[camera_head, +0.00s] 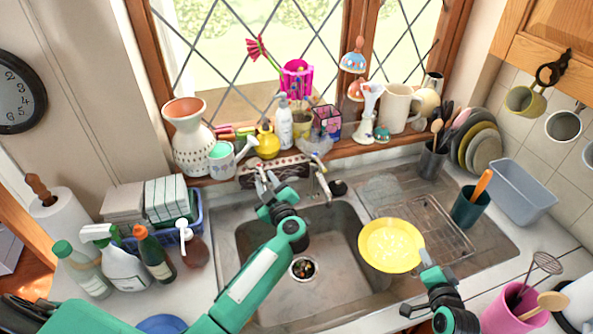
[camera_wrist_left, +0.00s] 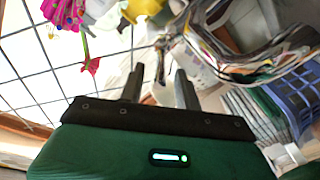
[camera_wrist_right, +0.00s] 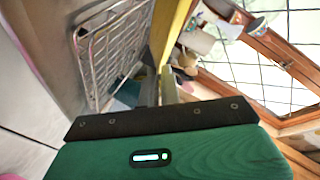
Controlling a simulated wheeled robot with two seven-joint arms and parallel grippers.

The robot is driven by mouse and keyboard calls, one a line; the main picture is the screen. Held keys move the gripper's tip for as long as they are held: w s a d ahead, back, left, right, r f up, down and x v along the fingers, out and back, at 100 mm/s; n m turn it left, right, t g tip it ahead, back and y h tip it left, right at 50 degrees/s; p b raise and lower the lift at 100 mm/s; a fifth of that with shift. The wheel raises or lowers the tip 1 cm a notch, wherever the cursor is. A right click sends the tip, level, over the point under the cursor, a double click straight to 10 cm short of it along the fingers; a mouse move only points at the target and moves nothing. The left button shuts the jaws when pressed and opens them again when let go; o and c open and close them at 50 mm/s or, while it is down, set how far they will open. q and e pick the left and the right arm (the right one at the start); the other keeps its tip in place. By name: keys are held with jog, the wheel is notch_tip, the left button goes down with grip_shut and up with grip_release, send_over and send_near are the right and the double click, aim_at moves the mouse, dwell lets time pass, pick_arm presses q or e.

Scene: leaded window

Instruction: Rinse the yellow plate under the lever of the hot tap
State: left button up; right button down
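The yellow plate (camera_head: 390,246) is tilted over the right side of the sink basin (camera_head: 300,240). My right gripper (camera_head: 430,268) is shut on its right rim; the plate shows edge-on between the fingers in the right wrist view (camera_wrist_right: 173,32). Two taps stand at the back of the sink: a left tap (camera_head: 262,172) and a right tap (camera_head: 321,180). I cannot tell which is hot. My left gripper (camera_head: 266,197) is just in front of the left tap. Running water cannot be made out.
A wire rack (camera_head: 432,226) lies on the drainer right of the basin, with a dark green cup (camera_head: 470,206) beside it. Bottles (camera_head: 122,268) and a blue basket (camera_head: 180,218) stand on the left counter. The sill above the taps is crowded.

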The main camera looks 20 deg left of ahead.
aim_at(262, 176)
pick_arm(q)
jog(key=shift+p+x, duration=0.3)
jog(key=shift+x, duration=1.15)
pick_arm(e)
jog(key=shift+r, duration=0.6)
pick_arm(q)
jog(key=shift+c, duration=0.4)
